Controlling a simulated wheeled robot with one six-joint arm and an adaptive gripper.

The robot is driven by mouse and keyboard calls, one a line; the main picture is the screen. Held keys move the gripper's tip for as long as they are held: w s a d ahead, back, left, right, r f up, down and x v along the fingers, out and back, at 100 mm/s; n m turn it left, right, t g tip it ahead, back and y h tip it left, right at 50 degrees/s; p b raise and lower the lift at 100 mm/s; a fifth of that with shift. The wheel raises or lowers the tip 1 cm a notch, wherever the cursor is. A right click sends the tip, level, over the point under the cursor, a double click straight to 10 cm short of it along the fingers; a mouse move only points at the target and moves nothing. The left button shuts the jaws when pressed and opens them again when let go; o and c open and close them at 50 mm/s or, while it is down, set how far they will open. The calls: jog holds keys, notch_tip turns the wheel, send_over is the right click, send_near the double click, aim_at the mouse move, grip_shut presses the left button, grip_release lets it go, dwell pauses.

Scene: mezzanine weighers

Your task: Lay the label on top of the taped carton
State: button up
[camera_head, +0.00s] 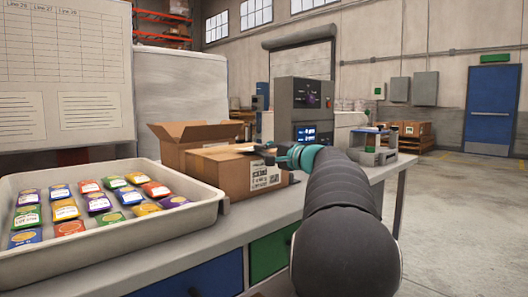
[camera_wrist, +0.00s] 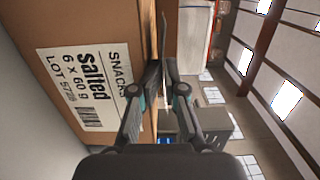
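The taped carton (camera_head: 222,176) is a closed brown box on the bench, with a printed white sticker on its side. In the wrist view the carton (camera_wrist: 105,25) fills the left, its sticker reading "SNACKS salted". My gripper (camera_head: 267,154) is at the carton's right top edge. In the wrist view my gripper (camera_wrist: 162,68) has its fingers close together on a thin strip, seemingly the label (camera_wrist: 163,35) seen edge-on. It lies along the carton's top face; whether it touches is unclear. In the head view a pale flat piece, seemingly the label (camera_head: 246,149), shows over the carton top.
A pale tray (camera_head: 205,205) of colourful packets stands at left on the bench (camera_head: 215,243). An open carton (camera_head: 180,145) stands behind the taped one.

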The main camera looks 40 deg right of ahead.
jog(key=shift+o, duration=0.8)
jog(key=shift+w+a+f, duration=0.1)
jog(key=shift+w+f, duration=0.15)
jog(key=shift+f, duration=0.55)
jog(key=shift+d+r, duration=0.1)
jog(key=shift+d, duration=0.1)
jog(key=shift+s+r, duration=0.1)
jog(key=shift+r, duration=0.1)
jog(key=s+d, duration=0.2)
jog(key=s, duration=1)
